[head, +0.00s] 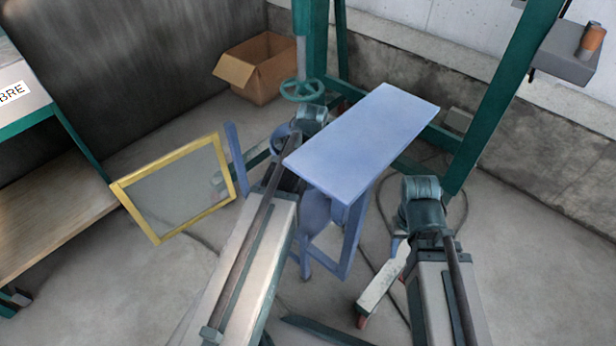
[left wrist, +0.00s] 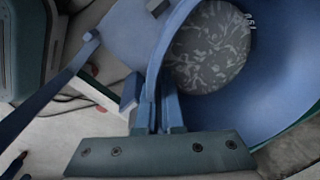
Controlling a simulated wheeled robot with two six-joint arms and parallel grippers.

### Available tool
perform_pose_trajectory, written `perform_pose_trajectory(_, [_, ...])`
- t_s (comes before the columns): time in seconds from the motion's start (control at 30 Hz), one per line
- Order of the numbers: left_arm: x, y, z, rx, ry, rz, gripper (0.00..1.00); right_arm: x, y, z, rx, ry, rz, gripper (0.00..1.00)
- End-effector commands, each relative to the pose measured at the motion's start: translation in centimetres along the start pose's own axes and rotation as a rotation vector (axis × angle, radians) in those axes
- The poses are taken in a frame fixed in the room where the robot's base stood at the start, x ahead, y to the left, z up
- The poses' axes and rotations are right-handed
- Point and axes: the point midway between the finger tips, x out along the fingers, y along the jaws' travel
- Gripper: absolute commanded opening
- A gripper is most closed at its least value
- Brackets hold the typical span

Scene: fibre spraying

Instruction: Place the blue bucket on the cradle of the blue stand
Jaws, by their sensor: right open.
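The blue bucket (left wrist: 225,95) fills the right of the left wrist view, with a grey speckled mass inside. My left gripper (left wrist: 160,112) has its fingers close together on the bucket's rim, shut on it. In the head view the bucket (head: 314,212) shows only in part, behind my left forearm and below the flat blue top; the left gripper is mostly hidden there. The blue stand (head: 360,140) has a flat top and legs; its cradle cannot be made out clearly.
A yellow-framed panel (head: 179,188) stands at the left, near a wooden-shelved bench (head: 45,205). A cardboard box (head: 262,72) sits at the back. A green frame (head: 500,100) rises behind the stand. Cables lie on the floor; the floor at right is clear.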

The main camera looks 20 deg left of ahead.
Motion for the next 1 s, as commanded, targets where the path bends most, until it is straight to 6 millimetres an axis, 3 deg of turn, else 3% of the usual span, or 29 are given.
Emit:
perform_pose_trajectory(0.33, [4.9, 0.6, 0.0, 0.001, 0.0, -0.002, 0.0, 4.9, -0.6, -0.4, -0.009, 0.003, -0.005, 0.5])
perform_pose_trajectory(0.67, [5.5, 0.7, 0.0, 0.001, 0.0, -0.002, 0.0, 5.5, -0.7, -0.4, -0.01, 0.004, -0.006, 0.5])
perform_pose_trajectory(1.0, [8.6, 1.1, 0.0, 0.001, 0.0, -0.002, 0.0, 8.6, -1.1, -0.6, -0.009, 0.004, -0.008, 0.5])
